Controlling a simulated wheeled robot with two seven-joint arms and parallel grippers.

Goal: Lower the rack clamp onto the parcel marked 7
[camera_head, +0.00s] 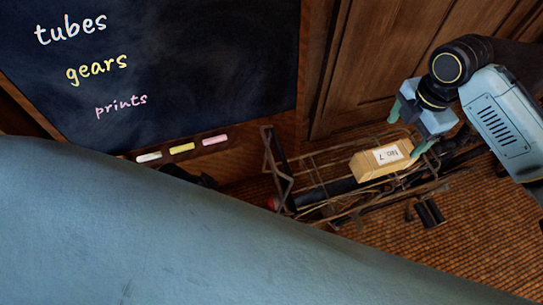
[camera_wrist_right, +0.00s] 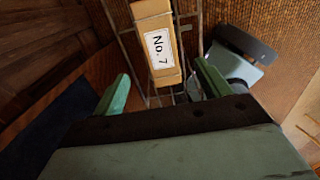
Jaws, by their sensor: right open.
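The parcel (camera_head: 370,167) is a tan box with a white "No. 7" label. It lies on a thin wire rack (camera_head: 340,211) low over the floor. In the right wrist view the parcel (camera_wrist_right: 152,18) is at the top centre, ahead of the fingers and cut off by the upper edge. My right gripper (camera_head: 409,130) is at the parcel's right end, its green fingers apart. Thin bars run around the parcel; I cannot tell which is the clamp. My left gripper is not in view.
A dark chalkboard (camera_head: 190,75) with chalk writing stands at the upper left, with chalk sticks (camera_head: 182,148) on its ledge. Wooden panelling (camera_head: 375,65) rises behind the rack. Woven flooring (camera_head: 480,235) is bare at the lower right. A pale blue surface covers the lower left.

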